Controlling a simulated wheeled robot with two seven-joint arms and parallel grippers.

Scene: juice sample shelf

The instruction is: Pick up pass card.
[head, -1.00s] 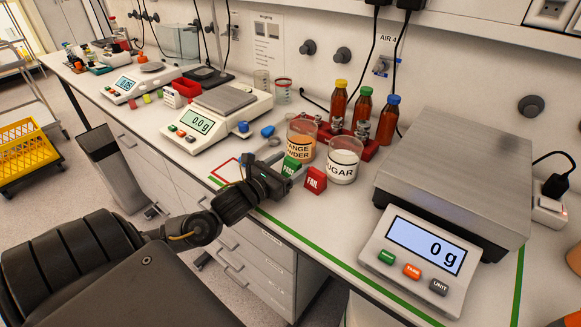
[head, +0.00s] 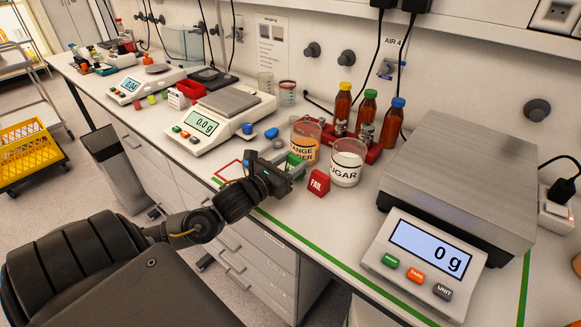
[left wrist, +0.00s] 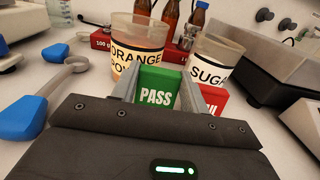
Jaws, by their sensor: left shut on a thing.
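The green pass card (left wrist: 157,90), a small block lettered PASS, is between the fingers of my left gripper (left wrist: 157,92) in the left wrist view. The fingers are shut on its sides. In the head view the pass card (head: 294,163) is partly hidden by my left gripper (head: 288,172). I cannot tell whether the card touches the counter. The red fail card (head: 319,183) stands just to the right, in front of the sugar beaker. My right gripper is not in view.
An orange powder beaker (head: 305,140) and a sugar beaker (head: 346,162) stand close behind the cards. A large scale (head: 460,185) is at the right, a smaller balance (head: 215,122) at the left. Blue-handled scoops (left wrist: 22,118) lie left of the gripper.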

